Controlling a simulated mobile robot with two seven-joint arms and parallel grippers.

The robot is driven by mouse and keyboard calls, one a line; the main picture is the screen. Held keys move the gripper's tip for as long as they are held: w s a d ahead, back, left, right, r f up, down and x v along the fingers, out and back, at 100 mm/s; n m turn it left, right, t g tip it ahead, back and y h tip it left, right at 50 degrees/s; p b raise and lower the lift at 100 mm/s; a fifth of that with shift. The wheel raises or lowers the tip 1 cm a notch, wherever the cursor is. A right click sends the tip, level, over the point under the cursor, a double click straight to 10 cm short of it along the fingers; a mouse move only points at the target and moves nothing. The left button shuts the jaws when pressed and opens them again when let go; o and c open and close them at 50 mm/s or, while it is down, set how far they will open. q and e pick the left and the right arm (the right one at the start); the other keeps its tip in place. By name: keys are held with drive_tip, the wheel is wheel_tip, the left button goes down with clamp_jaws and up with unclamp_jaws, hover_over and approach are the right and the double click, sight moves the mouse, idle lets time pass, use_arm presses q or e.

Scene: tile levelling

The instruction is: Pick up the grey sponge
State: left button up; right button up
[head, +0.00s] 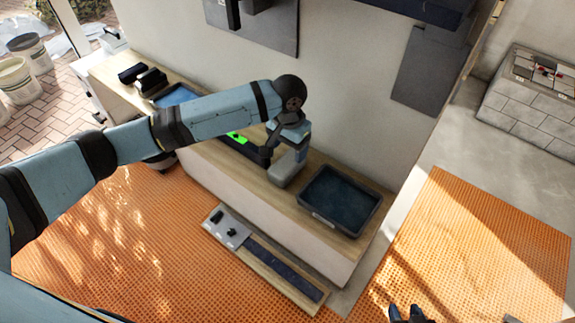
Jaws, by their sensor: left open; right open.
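A grey block (285,171), which looks like the grey sponge, stands on the wooden bench top left of the dark tray. My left gripper (273,156) points down right at it, with its dark fingers close by the block's upper part. The gripper is open; I cannot tell whether it touches the block, and it hides part of it. My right gripper (408,314) shows only at the bottom edge, open and low over the orange floor matting, far from the block.
A black tray (343,199) with a dark blue inside sits at the bench's right end. A bright green item (237,138) lies left of the block. A board with dark tools (228,229) lies before the bench. Orange matting (490,250) is clear at right.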

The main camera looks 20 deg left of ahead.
sight(287, 162)
use_arm(q)
drive_tip(key=shift+s+f+p, duration=0.25)
drive_tip(key=shift+f+p, duration=0.05)
drive_tip(key=shift+f, duration=1.1)
drive_tip(key=shift+s+f+p, duration=0.2)
drive_tip(key=shift+f+p, duration=0.05)
drive_tip(key=shift+f, duration=1.1)
drive_tip(key=c, duration=0.7)
